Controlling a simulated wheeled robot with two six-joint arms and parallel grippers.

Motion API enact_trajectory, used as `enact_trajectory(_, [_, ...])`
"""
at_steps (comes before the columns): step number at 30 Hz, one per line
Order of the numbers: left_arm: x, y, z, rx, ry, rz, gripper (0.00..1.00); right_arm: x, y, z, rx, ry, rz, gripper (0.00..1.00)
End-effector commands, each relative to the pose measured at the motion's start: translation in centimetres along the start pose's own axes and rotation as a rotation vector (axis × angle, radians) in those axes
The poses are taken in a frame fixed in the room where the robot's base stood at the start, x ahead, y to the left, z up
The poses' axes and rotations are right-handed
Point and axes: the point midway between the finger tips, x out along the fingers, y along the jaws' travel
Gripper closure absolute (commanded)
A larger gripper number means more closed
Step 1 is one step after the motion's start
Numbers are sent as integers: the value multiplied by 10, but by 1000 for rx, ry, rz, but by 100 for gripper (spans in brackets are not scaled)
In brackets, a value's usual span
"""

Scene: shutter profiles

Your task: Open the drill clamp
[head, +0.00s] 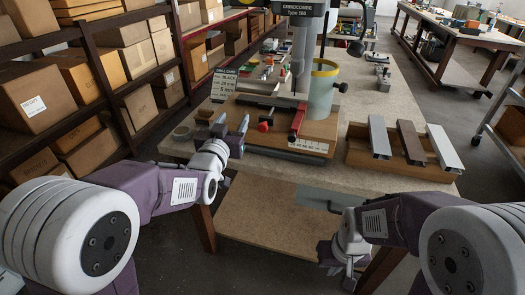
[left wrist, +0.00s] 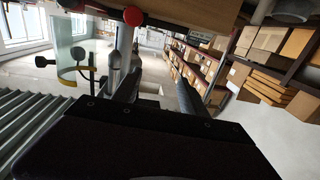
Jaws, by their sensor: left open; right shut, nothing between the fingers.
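The drill press (head: 298,50) stands on the workbench, with a wooden base board (head: 270,122) under it. A clamp with a red ball knob (head: 263,126) sits at the board's front. The red knob also shows at the top of the left wrist view (left wrist: 133,16). A red bar (head: 298,121) stands to the knob's right. My left gripper (head: 231,122) is open and empty, left of the red knob and apart from it. Its two fingers (left wrist: 160,75) show in the left wrist view with nothing between them. My right gripper (head: 349,282) is shut and empty, low in front of the bench.
A wooden rack (head: 385,159) holding grey, brown and white profiles stands at the bench's right. A clear cylinder with a yellow rim (head: 320,95) stands beside the drill. The front bench strip is clear.

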Motion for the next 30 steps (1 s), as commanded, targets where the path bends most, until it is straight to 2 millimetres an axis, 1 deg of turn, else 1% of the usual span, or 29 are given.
enact_trajectory(1, [5,16,37,-1,26,30,49,44,1,4,0,0,0,100])
enact_trajectory(3, [8,34,56,-1,30,63,49,63,1,6,0,0,0,100])
enact_trajectory(6, [9,50,74,-1,20,93,49,76,2,8,0,0,0,100])
enact_trajectory(9, [8,56,76,0,18,106,49,77,2,8,0,0,0,100])
enact_trajectory(14, [11,57,73,0,16,106,49,73,1,7,0,1,0,100])
enact_trajectory(17, [26,58,73,0,16,106,49,73,1,7,0,1,0,100])
enact_trajectory(21, [56,61,74,0,15,105,49,73,1,7,0,1,0,100])
enact_trajectory(24, [76,63,73,0,15,105,49,73,1,7,0,1,0,100])
enact_trajectory(27, [89,64,73,0,15,105,49,72,1,7,0,1,0,100])
enact_trajectory(30, [96,65,72,0,16,105,49,72,1,7,0,1,0,100])
